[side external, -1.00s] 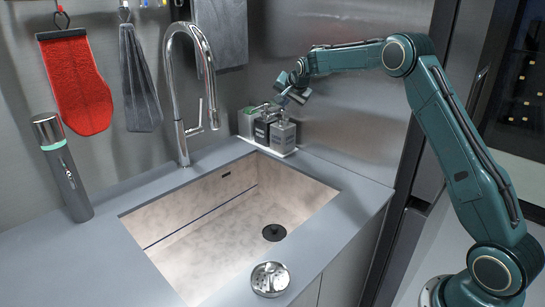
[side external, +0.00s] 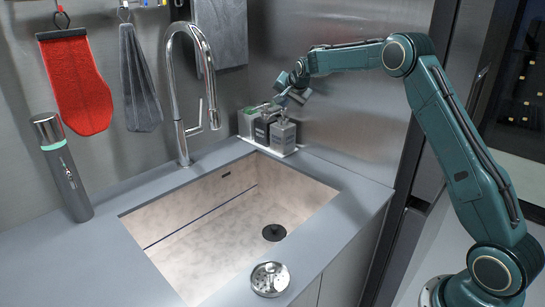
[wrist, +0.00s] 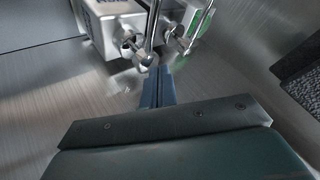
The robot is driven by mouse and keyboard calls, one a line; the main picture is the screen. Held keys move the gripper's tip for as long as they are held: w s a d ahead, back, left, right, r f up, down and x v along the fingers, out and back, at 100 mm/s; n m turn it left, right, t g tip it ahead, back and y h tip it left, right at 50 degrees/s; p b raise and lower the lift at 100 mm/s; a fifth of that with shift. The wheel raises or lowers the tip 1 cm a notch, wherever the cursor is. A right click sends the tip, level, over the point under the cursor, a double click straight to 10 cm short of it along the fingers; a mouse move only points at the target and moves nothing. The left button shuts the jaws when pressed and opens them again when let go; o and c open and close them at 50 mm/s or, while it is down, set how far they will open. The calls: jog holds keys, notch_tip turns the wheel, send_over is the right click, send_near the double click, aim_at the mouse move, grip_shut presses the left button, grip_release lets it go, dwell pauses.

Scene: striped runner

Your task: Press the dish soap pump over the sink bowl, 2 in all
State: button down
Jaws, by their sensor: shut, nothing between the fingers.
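Three pump bottles stand close together on a pale tray (side external: 292,153) at the sink's back right corner: a pale one with green (side external: 246,122), a dark one (side external: 264,128) and a light grey one (side external: 283,138). Their labels are too small to tell which holds dish soap. The sink bowl (side external: 220,228) is pale and empty, in front of them. My gripper (side external: 280,101) is shut and empty, just above the pump heads. In the wrist view, the shut fingers (wrist: 157,80) appear close to the metal pump heads (wrist: 150,58); contact cannot be told.
A tall chrome faucet (side external: 183,130) stands behind the sink, left of the bottles. A dark flask (side external: 66,175) stands on the left counter. A metal strainer (side external: 269,279) lies on the front counter. A red mitt (side external: 76,85) and grey cloths hang on the back wall.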

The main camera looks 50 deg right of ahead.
aim_at(284, 109)
jog(key=shift+f, duration=0.55)
jog(key=shift+r, duration=0.6)
dwell(0.5)
jog(key=shift+r, duration=2.9)
jog(key=shift+r, duration=0.1)
dwell(0.5)
notch_tip(284, 109, up, 3)
jog(key=shift+f, duration=0.2)
jog(key=shift+f, duration=0.15)
jog(key=shift+f, duration=4.25)
